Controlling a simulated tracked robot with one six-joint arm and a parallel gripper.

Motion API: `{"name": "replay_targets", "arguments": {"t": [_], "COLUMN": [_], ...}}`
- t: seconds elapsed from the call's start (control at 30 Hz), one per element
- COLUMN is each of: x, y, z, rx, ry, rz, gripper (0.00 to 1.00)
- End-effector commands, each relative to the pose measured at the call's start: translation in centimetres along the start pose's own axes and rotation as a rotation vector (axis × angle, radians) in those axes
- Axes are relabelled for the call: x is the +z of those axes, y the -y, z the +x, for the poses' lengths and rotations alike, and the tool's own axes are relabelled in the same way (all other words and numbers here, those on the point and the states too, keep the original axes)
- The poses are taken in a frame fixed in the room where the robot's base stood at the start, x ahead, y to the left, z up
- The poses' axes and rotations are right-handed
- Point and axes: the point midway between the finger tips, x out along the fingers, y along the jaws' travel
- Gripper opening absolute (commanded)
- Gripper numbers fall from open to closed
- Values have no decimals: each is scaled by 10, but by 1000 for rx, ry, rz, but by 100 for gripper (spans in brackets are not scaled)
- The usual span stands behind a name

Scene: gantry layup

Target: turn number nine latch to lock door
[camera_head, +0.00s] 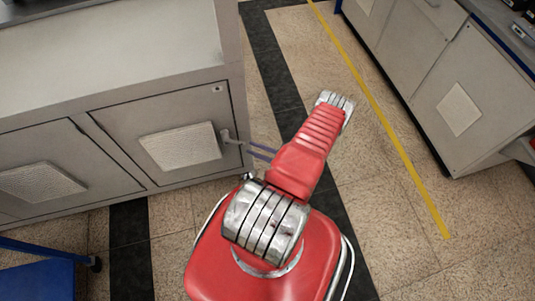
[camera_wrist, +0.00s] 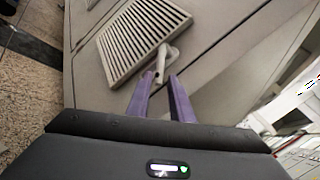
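The cabinet door (camera_head: 125,115) on the left has a vent panel (camera_head: 180,147), which also shows in the wrist view (camera_wrist: 140,38). A small grey latch handle (camera_head: 227,137) stands out at the door's right edge, beside the vent. In the wrist view the latch (camera_wrist: 162,65) lies just beyond the purple fingertips. My gripper (camera_head: 256,149) reaches toward the latch from the right. Its two purple fingers (camera_wrist: 160,82) are apart, with the latch's end near the gap between them. I cannot tell whether they touch it. No number nine is readable on the door.
Another vented door (camera_head: 40,180) is at the left, above a blue cart (camera_head: 38,278). A second cabinet row (camera_head: 455,95) stands at the right. The tiled floor (camera_head: 400,245) between, with a yellow line (camera_head: 385,110), is clear.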

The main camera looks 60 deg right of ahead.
Motion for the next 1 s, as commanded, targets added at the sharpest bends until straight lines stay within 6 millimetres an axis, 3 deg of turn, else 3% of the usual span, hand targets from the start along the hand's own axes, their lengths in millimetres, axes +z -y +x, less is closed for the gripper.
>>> {"name": "replay_targets", "arguments": {"t": [0.4,0.8,1.0], "x": [0,0,-1], "y": [0,-1,-4], "z": [-50,-56,-56], "rx": [0,2,13], "ry": [-1,2,-2], "rz": [0,1,28], "gripper": [20,20,7]}}
